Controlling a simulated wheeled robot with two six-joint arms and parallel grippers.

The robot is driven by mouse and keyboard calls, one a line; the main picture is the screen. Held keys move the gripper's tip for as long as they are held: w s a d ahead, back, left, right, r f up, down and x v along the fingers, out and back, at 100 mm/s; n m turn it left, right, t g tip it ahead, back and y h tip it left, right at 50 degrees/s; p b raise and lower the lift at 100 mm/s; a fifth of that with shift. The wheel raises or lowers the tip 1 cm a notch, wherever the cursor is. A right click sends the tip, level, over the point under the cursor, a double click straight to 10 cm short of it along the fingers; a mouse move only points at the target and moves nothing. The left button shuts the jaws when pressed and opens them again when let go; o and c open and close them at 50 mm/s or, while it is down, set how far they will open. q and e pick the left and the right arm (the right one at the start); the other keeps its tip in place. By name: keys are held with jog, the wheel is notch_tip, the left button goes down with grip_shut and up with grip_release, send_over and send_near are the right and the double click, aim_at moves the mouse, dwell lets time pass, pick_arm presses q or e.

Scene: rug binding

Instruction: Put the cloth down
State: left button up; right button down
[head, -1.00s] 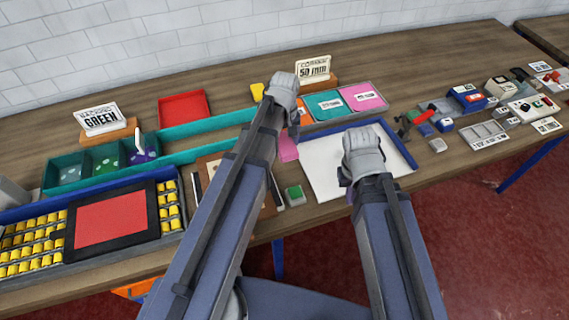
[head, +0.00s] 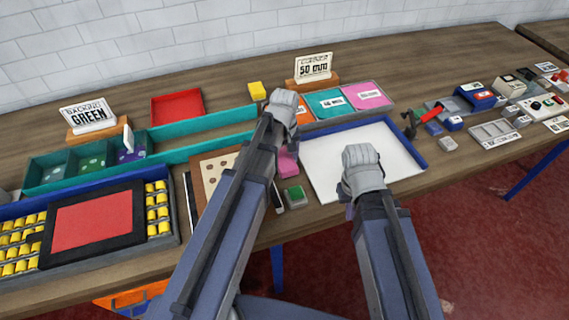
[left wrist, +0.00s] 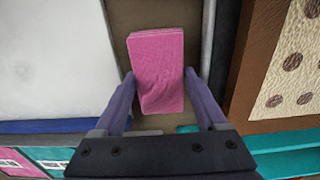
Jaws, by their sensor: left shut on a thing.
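A folded pink cloth (left wrist: 157,65) sits between the two fingers of my left gripper (left wrist: 160,80) in the left wrist view, and the gripper is shut on it. In the head view the cloth (head: 288,161) shows below the left gripper (head: 284,112), between the white tray and the brown holed board. Whether it touches the table is hard to tell. My right gripper (head: 361,168) is over the near part of the white blue-edged tray (head: 325,165); its fingers are hidden behind the hand.
A small green-topped block (head: 293,194) is near the front edge. Teal, orange and pink bins (head: 330,102) stand behind the white tray. A red-panelled tray with yellow spools (head: 157,205) is at left.

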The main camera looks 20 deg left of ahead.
pick_arm(q)
jog(key=shift+f, duration=0.5)
jog(key=shift+r, duration=0.15)
pick_arm(e)
jog(key=shift+f, duration=0.4)
pick_arm(q)
jog(key=o, duration=1.1)
jog(key=shift+f, duration=0.2)
jog(key=shift+o, duration=0.2)
pick_arm(e)
jog(key=shift+f, duration=0.15)
pick_arm(q)
jog(key=shift+r, duration=0.15)
